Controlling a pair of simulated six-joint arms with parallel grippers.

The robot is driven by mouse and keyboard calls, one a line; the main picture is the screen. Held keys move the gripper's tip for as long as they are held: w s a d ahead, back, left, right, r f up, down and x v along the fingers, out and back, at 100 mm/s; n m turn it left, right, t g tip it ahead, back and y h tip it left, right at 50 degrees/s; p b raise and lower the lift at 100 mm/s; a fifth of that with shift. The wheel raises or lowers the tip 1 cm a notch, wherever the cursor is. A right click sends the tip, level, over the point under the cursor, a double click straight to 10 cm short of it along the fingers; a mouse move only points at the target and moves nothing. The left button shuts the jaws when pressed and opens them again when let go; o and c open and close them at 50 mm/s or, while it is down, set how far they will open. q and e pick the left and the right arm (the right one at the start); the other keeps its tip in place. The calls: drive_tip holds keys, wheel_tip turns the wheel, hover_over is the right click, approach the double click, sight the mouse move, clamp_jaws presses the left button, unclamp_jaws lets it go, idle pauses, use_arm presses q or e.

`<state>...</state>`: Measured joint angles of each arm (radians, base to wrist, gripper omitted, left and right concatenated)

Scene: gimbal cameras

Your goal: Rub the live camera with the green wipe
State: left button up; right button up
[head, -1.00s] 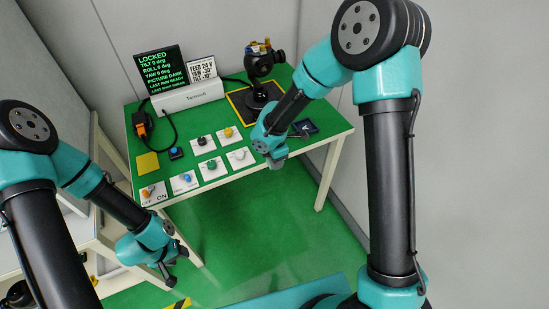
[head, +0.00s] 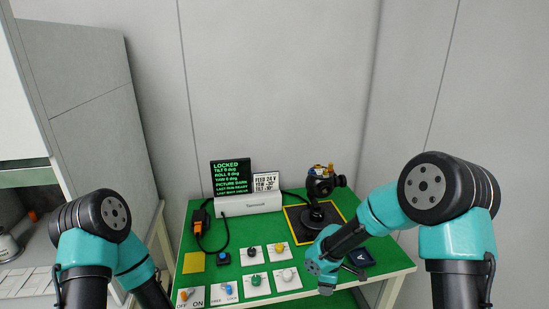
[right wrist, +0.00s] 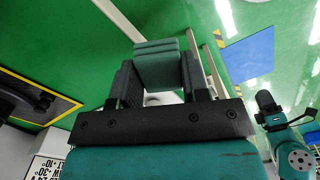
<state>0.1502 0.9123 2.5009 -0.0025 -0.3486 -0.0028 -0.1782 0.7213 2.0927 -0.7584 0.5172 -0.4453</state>
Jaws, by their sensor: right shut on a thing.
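A black camera (head: 322,184) on a gimbal stands at the back right of the green table, on a dark mat with a yellow border. My right gripper (head: 327,288) is over the table's front right part, in front of the camera and apart from it. In the right wrist view it is shut on the folded green wipe (right wrist: 160,62), held between two black fingers. The wipe cannot be made out in the head view. My left gripper (right wrist: 280,108) shows small at the right of the right wrist view; its jaws are unclear. It is outside the head view.
A screen (head: 231,177) reads LOCKED and PICTURE DARK, above a white box (head: 250,204). Several knob cards (head: 252,256) lie at the front. An orange-black device (head: 198,222) and a yellow pad (head: 194,262) are on the left. A dark blue pad (head: 362,258) lies right of my right gripper.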

drive_tip(key=w+d+m, duration=0.1)
drive_tip(key=m, duration=0.2)
drive_tip(key=w+d+f+m, duration=0.1)
drive_tip(key=w+m, duration=0.1)
drive_tip(key=m, duration=0.2)
drive_tip(key=w+d+m, duration=0.1)
drive_tip(key=w+m, duration=0.1)
drive_tip(key=m, duration=0.2)
drive_tip(key=shift+w+f, duration=0.2)
drive_tip(key=shift+f, duration=0.2)
drive_tip(key=m, duration=0.1)
drive_tip(key=w+m, duration=0.1)
drive_tip(key=d+m, duration=0.1)
drive_tip(key=m, duration=0.1)
drive_tip(key=shift+w+d+f, duration=0.1)
drive_tip(key=shift+w+f, duration=0.25)
